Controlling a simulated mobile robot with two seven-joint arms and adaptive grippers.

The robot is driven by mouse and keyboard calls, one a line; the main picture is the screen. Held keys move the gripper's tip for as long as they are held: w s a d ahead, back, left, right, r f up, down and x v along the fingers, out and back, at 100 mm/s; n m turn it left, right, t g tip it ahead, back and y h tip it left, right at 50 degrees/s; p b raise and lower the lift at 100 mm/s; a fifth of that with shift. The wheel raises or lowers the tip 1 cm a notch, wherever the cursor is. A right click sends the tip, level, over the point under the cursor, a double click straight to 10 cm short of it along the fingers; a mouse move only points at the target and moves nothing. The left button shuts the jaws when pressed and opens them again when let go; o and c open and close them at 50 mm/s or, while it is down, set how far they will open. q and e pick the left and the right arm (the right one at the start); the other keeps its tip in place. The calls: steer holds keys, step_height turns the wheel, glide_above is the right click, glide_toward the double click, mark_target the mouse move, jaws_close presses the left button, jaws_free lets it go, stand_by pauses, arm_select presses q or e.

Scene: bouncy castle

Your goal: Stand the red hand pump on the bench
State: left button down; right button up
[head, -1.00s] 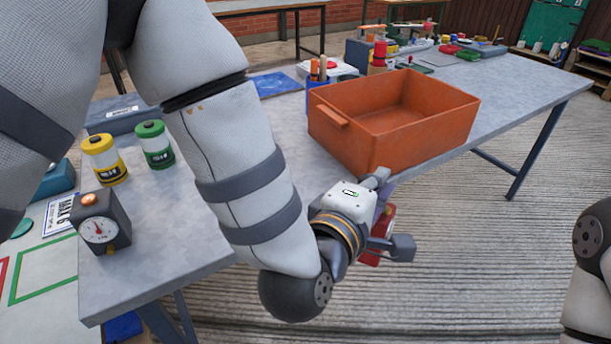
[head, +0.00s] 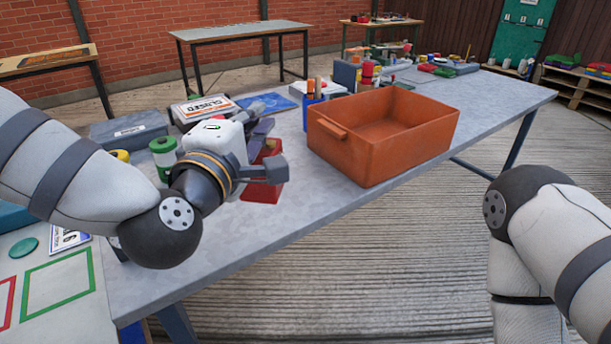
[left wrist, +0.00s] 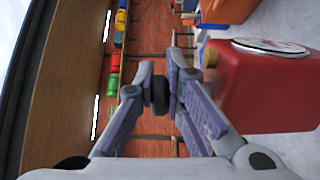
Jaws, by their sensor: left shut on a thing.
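My left gripper (head: 258,150) is over the near part of the grey bench (head: 245,250), left of the orange crate. It is shut, and a dark round part (left wrist: 160,92) shows between its fingers in the left wrist view. The red hand pump (head: 263,190) hangs at the gripper, largely hidden by it in the head view. In the left wrist view its red body (left wrist: 265,95), with a white disc on one face, lies right of the fingers. I cannot tell whether its underside touches the bench. My right arm shows at the right; its gripper is out of view.
The orange crate (head: 340,158) stands right of the pump. A green-topped canister (head: 162,150), a dark box (head: 128,130) and a CLOSED sign (head: 205,108) are behind and left of my gripper. The bench surface in front of the crate is clear.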

arm_select(q)
steer(key=shift+w+a+r, duration=0.1)
steer(key=shift+w+r, duration=0.05)
steer(key=shift+r, duration=0.4)
steer(key=w+a+f+b, duration=0.2)
steer(key=w+a+f, duration=0.6)
steer(key=f, duration=0.5)
steer(key=shift+w+a, duration=0.4)
steer(key=shift+a, duration=1)
arm_select(e)
steer(key=shift+g, duration=0.6)
steer(key=shift+s+f, duration=1.5)
steer(key=shift+s, duration=0.05)
arm_select(q)
steer(key=shift+f+b, duration=0.2)
steer(key=shift+b, duration=0.1)
steer(key=shift+f, duration=0.15)
steer(key=c, duration=1.7)
jaws_free()
arm_select(e)
steer(key=shift+s+f, duration=0.1)
